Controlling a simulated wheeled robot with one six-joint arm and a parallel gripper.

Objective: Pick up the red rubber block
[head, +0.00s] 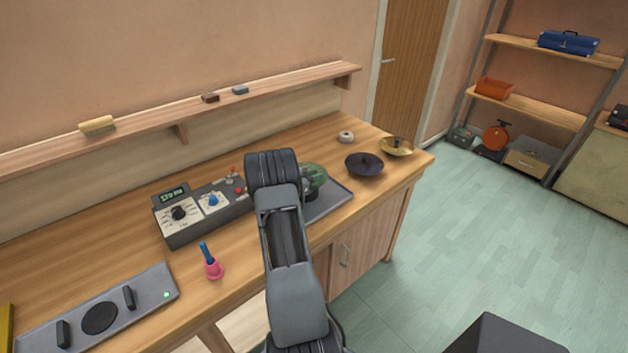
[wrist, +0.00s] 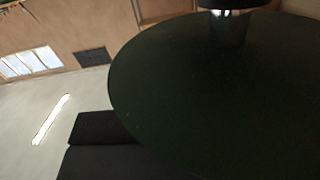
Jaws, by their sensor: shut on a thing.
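A small reddish-brown block (head: 210,98), the one closest to a red rubber block, lies on the wall shelf. It is apart from my gripper. My gripper (head: 309,187) is mostly hidden behind my arm over the bench. It is shut on a green rounded thing (head: 315,174), partly hidden by my arm. In the wrist view a large dark green round surface (wrist: 215,95) fills most of the picture, very close to the camera. The grip points themselves are hidden.
The shelf (head: 270,97) also holds a blue-grey block (head: 240,90) and a yellowish block (head: 97,126). On the bench are a control box (head: 205,213), a grey tray (head: 333,202), a dark dish (head: 364,164), a brass dish (head: 397,146) and a pink holder (head: 213,270).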

